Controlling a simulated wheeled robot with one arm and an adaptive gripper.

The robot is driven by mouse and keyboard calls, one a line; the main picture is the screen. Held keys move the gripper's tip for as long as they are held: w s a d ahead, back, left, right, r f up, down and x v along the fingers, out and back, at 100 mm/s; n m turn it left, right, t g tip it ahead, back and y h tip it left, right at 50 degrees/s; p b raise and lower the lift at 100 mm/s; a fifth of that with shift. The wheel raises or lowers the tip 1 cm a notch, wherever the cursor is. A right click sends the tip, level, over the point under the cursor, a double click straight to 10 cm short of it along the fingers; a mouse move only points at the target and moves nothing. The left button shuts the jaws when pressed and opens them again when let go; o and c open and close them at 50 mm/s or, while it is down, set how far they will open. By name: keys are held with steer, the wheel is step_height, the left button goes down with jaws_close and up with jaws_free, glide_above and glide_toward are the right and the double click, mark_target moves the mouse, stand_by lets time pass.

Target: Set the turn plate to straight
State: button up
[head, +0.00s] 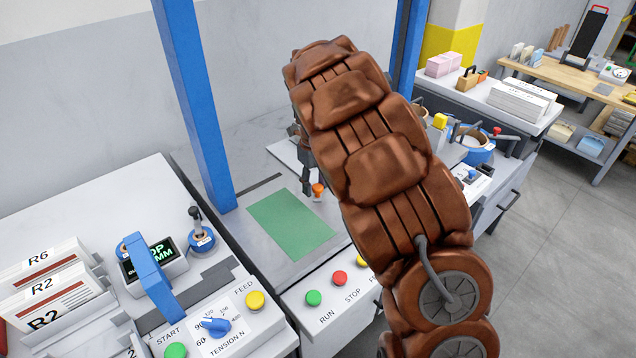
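A flat green plate (291,224) lies on the grey machine bed between the two blue posts. An orange knob (318,189) stands just beyond its right corner, and a pale plate (287,152) shows behind it. I cannot tell for sure which of these is the turn plate, or which way it is set. My gripper (306,184) is a dark shape left of the brown arm, pointing down beside the orange knob. The arm hides much of it. I cannot tell whether it touches the knob or whether its fingers are open.
A blue post (194,105) rises left of the bed, with another post (408,45) behind my arm. In front are the green RUN button (313,298) and red STOP button (340,278). A blue handle (151,275) and tension dial (215,325) are at left.

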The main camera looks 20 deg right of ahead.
steer(key=shift+o, duration=1.3)
steer(key=shift+d, duration=0.1)
steer(key=shift+s, duration=0.1)
step_height(320, 180, up, 12)
